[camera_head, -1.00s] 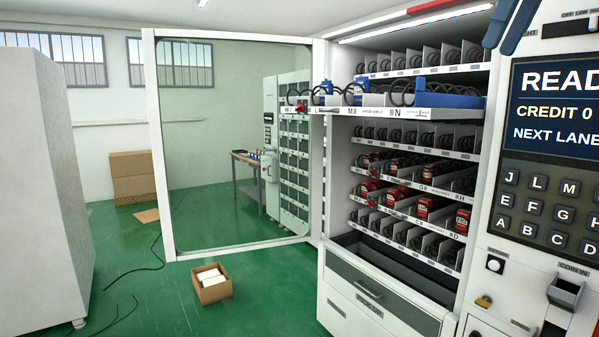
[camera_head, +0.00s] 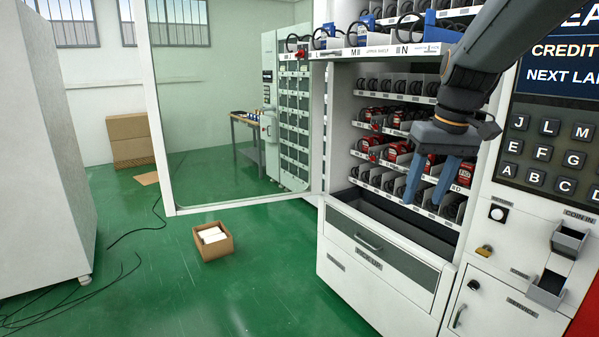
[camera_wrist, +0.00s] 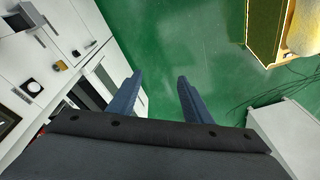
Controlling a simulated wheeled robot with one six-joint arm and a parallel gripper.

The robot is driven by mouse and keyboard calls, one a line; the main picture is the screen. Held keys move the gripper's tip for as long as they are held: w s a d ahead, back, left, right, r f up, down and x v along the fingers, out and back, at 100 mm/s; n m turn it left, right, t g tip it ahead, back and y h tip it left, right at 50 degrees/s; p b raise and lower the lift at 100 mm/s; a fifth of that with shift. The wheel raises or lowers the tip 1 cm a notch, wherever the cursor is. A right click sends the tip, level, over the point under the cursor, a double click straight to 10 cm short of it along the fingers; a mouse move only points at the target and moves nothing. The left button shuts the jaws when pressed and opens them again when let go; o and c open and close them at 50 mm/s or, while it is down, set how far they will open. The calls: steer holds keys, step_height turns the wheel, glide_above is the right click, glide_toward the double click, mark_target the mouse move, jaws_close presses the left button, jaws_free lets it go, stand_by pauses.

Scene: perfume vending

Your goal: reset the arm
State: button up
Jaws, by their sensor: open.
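My gripper (camera_head: 424,188) hangs from the dark arm in front of the vending machine's shelves, at the right of the head view. Its two blue fingers point down and are apart, with nothing between them. In the wrist view the open fingers (camera_wrist: 158,88) show green floor between them. The arm hides part of the upper shelves and the keypad panel's left edge. The vending machine (camera_head: 345,282) stands with its glass door (camera_head: 230,120) swung open to the left. Red boxes (camera_head: 400,152) stand on the lower shelves.
A pull-out shelf (camera_head: 385,51) with blue items juts from the machine, beside my arm. A cardboard box (camera_head: 212,252) sits on the green floor, and cables (camera_head: 95,290) lie at the left. A grey cabinet (camera_head: 40,170) stands at far left.

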steer(key=s+a+f+b, duration=0.1)
steer(key=s+a+f, duration=0.1)
steer(key=s+f, duration=0.3)
steer(key=s+a+f+b, duration=0.1)
steer(key=s+f, duration=0.3)
steer(key=f, duration=0.7)
steer(key=s+a+f+m+h+b, duration=0.1)
steer(key=s+a+f, duration=0.3)
steer(key=f, duration=0.4)
steer(key=shift+s+g, duration=0.3)
steer(key=shift+s, duration=0.5)
